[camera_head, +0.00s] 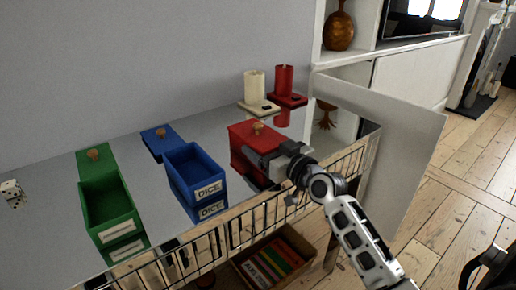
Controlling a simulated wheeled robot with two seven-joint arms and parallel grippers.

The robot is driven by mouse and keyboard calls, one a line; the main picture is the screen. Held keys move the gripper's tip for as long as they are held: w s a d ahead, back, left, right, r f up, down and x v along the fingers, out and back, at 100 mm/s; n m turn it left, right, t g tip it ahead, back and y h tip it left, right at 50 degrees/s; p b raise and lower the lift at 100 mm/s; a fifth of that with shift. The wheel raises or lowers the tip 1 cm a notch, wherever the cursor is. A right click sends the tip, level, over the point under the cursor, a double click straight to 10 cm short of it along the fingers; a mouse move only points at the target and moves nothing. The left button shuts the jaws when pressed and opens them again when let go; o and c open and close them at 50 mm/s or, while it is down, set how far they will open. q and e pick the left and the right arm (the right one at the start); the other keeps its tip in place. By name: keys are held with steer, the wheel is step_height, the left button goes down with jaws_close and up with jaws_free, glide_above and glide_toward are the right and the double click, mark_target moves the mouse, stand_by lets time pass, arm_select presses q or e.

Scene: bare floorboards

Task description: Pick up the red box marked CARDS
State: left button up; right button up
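The red box (240,146) stands on the glossy grey top towards the right, with a wooden knob (257,128) on its upper side. No CARDS mark is readable; my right gripper hides much of its front. My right gripper (264,164) reaches in from the lower right, with its fingers at the front right of the red box. Whether the fingers touch or grip the box cannot be told. My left gripper is not in view.
A blue open box marked DICE (192,168) and a green open box (108,205) stand to the left, their lids behind. Cream (254,86) and red (284,79) candles stand behind. A wire rail (230,230) edges the front; a white panel (395,135) stands right.

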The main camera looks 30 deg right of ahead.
steer(key=c, duration=1.4)
steer(key=shift+r, duration=0.1)
steer(key=shift+c, duration=0.2)
